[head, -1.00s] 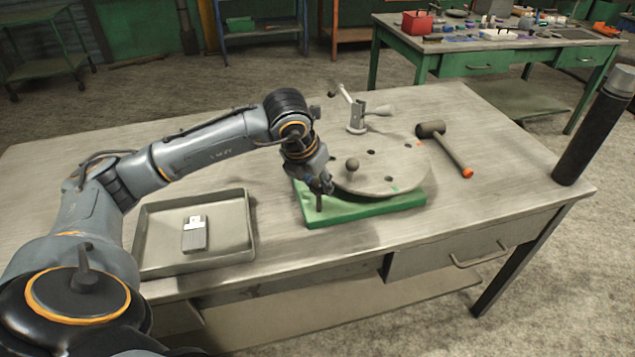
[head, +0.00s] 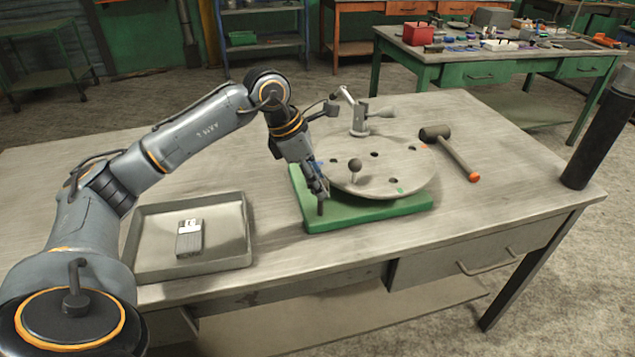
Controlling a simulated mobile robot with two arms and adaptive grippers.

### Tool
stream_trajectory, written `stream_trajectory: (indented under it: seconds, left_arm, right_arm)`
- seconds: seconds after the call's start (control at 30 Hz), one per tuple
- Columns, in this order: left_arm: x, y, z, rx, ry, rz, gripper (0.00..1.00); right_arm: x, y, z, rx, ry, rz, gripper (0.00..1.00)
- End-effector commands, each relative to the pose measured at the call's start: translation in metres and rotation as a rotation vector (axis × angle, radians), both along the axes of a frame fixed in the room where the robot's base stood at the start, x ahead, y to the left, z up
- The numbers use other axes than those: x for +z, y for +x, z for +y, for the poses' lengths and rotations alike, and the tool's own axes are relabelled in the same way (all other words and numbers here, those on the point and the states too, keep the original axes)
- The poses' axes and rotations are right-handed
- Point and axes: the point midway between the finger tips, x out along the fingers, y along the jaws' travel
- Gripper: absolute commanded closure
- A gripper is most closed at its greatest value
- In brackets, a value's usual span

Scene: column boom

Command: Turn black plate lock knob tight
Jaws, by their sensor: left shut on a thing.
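A round grey plate (head: 385,178) with several holes lies on a green base (head: 375,213) on the workbench. A dark upright knob (head: 320,208), which looks like the black plate lock knob, stands at the base's front left corner beside the plate. My left gripper (head: 319,194) points down at it, with its fingers shut on the knob's top; the fingers partly hide the grip. A separate ball-topped knob (head: 354,165) stands on the plate. My right gripper is not in view.
A grey tray (head: 248,228) holding a small dark device (head: 190,238) lies at left. A metal crank clamp (head: 358,115) stands behind the plate, and a mallet (head: 455,153) lies to its right. A dark post (head: 600,140) stands at the bench's right edge.

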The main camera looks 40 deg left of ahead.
Motion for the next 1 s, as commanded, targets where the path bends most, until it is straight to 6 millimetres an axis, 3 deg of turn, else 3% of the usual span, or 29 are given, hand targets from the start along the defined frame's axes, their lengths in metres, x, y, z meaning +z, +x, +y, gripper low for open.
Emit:
stream_trajectory:
  seconds: [0.5, 1.0]
  left_arm:
    - [0.0013, 0.0034, 0.0013, -0.447, 0.0, -0.002, 0.97]
    - [0.0005, 0.0038, 0.0017, -0.632, 0.002, -0.002, 0.97]
  right_arm:
    - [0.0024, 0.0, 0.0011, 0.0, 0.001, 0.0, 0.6]
    - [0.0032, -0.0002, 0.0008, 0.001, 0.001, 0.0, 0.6]
